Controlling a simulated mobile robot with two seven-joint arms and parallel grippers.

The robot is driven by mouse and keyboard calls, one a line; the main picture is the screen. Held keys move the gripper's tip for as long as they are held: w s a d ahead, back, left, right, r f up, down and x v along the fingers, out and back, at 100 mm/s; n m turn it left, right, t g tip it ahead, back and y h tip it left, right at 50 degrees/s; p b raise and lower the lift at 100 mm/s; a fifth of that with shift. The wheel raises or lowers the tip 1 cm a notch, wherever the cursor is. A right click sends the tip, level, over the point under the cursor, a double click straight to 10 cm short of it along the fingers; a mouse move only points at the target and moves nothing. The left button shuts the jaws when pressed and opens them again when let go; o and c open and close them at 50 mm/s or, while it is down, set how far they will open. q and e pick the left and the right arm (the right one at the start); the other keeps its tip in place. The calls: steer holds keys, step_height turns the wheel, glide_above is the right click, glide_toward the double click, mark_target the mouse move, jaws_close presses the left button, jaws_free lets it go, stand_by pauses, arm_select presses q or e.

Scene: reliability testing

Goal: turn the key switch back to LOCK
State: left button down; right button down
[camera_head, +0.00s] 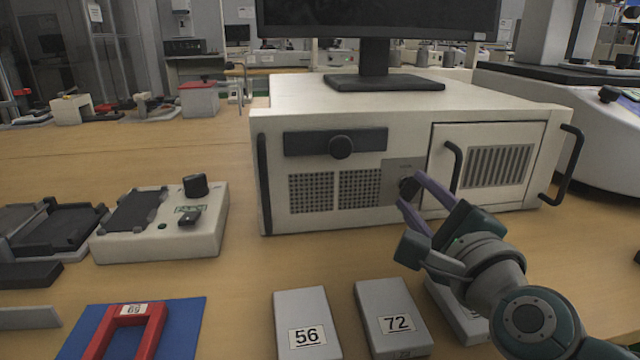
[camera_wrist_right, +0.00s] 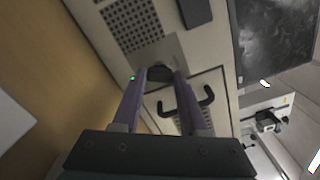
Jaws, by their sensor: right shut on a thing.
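The key switch (camera_head: 408,187) is a dark knob on a small grey plate (camera_head: 396,170) on the front of the white machine (camera_head: 340,215). My right gripper (camera_head: 410,189) reaches in from the lower right, and its purple fingers are shut on the key switch. In the right wrist view the dark knob (camera_wrist_right: 159,73) sits between the two fingertips. The plate's lettering is too small to read, so the switch position cannot be told. My left gripper is not in view.
The machine's door handle (camera_head: 452,167) is close to the right of my fingers. A monitor (camera_head: 375,60) stands on top. Grey blocks marked 56 (camera_head: 300,310) and 72 (camera_head: 392,300) lie in front. A control box (camera_head: 150,245) and a red frame on a blue mat (camera_head: 190,330) are at left.

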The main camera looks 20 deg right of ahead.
steer(key=n+p, duration=0.1)
steer(key=n, duration=0.4)
steer(key=shift+n+p, duration=0.3)
stand_by(0.4)
steer(key=shift+c, duration=2.2)
jaws_free()
steer(key=p+v, duration=0.1)
steer(key=v, duration=0.9)
steer(key=shift+a+p, duration=0.1)
steer(key=shift+p, duration=0.25)
